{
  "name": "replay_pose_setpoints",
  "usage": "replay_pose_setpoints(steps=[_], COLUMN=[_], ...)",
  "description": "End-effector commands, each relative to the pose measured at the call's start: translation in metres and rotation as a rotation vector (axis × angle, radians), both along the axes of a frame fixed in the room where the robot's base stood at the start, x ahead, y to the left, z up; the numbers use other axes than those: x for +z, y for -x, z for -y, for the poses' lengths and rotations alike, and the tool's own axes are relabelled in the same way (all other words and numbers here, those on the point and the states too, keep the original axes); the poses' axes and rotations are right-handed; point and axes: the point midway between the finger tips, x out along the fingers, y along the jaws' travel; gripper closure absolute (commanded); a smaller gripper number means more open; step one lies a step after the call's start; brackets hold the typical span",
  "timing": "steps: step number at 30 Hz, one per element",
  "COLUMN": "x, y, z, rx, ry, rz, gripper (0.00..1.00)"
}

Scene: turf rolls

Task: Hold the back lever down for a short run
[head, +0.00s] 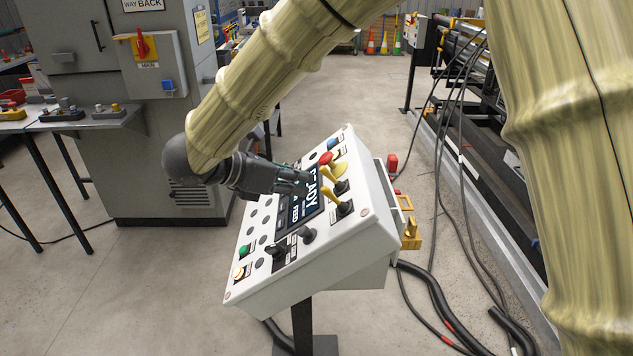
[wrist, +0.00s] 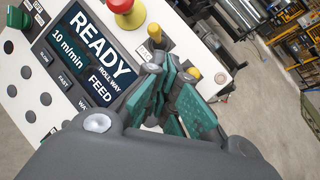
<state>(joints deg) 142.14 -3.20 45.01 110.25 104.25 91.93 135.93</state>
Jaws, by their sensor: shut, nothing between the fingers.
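The white control panel (head: 322,262) stands on a dark post, its face tilted. Two levers with yellow handles sit at its right side: a far lever (head: 327,173) and a near lever (head: 329,195). In the wrist view one yellow knob (wrist: 155,34) shows beyond the fingertips and another yellow knob (wrist: 193,77) beside them. The lever labels are too small to read, so I cannot tell which is the back lever. My gripper (head: 306,181) is shut and empty, its teal fingers (wrist: 170,78) close to the levers. Contact with a lever cannot be told.
The screen (wrist: 85,58) reads READY, 10 m/min and FEED. A red mushroom button (wrist: 127,12) is near the levers. A grey cabinet (head: 150,120) stands behind. Cables (head: 455,180) and dark machinery (head: 500,160) lie right.

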Motion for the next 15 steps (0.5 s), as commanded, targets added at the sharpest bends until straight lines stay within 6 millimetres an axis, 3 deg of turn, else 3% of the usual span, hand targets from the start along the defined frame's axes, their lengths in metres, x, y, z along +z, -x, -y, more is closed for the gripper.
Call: replay_pose_setpoints(steps=[9,15], x=[0.024,0.033], y=[0.02,0.028], z=[-0.045,-0.064], rx=[-0.006,-0.007], ry=[0.0,-0.001], rz=[0.004,0.004], gripper=[1.0,1.0])
